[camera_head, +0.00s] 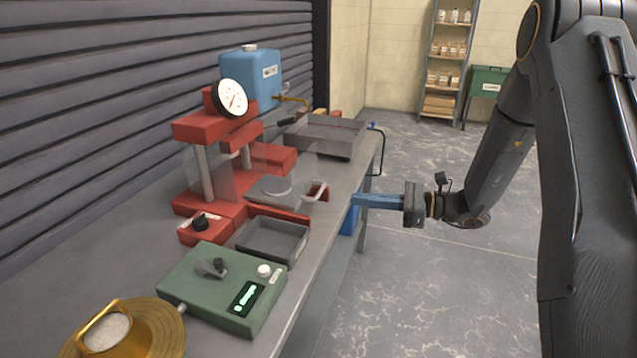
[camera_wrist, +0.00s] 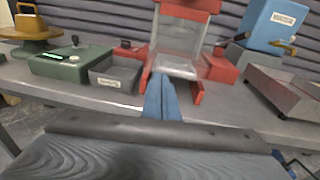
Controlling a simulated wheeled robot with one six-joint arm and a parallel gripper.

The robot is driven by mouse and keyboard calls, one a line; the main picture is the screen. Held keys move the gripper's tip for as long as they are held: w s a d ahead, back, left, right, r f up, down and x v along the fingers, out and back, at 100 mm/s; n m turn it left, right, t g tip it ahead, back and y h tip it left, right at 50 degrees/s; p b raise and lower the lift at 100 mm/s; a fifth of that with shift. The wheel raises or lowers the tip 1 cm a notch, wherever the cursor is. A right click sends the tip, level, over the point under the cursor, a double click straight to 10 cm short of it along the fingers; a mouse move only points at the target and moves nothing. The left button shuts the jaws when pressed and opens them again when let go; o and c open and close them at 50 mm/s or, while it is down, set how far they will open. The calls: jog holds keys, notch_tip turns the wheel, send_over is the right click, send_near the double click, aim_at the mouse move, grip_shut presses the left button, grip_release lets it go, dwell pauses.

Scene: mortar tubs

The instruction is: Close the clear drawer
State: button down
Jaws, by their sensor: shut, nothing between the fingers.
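The red press (camera_head: 215,150) with a round dial stands on the grey bench. Its clear drawer (camera_wrist: 176,68) shows see-through between red side parts in the wrist view. In the head view, a red frame (camera_head: 317,191) sticks out from the press towards the bench's front edge, so the drawer looks pulled out; its clear walls are hard to make out. My gripper (camera_head: 354,200) has blue fingers, shut and empty, just off the front edge and pointing at the press. In the wrist view, the fingers (camera_wrist: 159,78) hide part of the drawer's near side; contact cannot be told.
A grey bin (camera_head: 272,240), a green control box (camera_head: 228,285) and a brass pan (camera_head: 125,330) stand nearer on the bench. A blue tank (camera_head: 252,75) and a grey tray (camera_head: 325,135) stand farther along. The floor on the right is clear.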

jog(key=w+d+m+t, duration=0.1)
jog(key=w+t, duration=0.1)
jog(key=p, duration=0.5)
send_near(306, 181)
jog(key=shift+y, duration=0.3)
jog(key=x, duration=0.6)
jog(key=shift+a+f, duration=0.1)
jog(key=shift+a, duration=0.1)
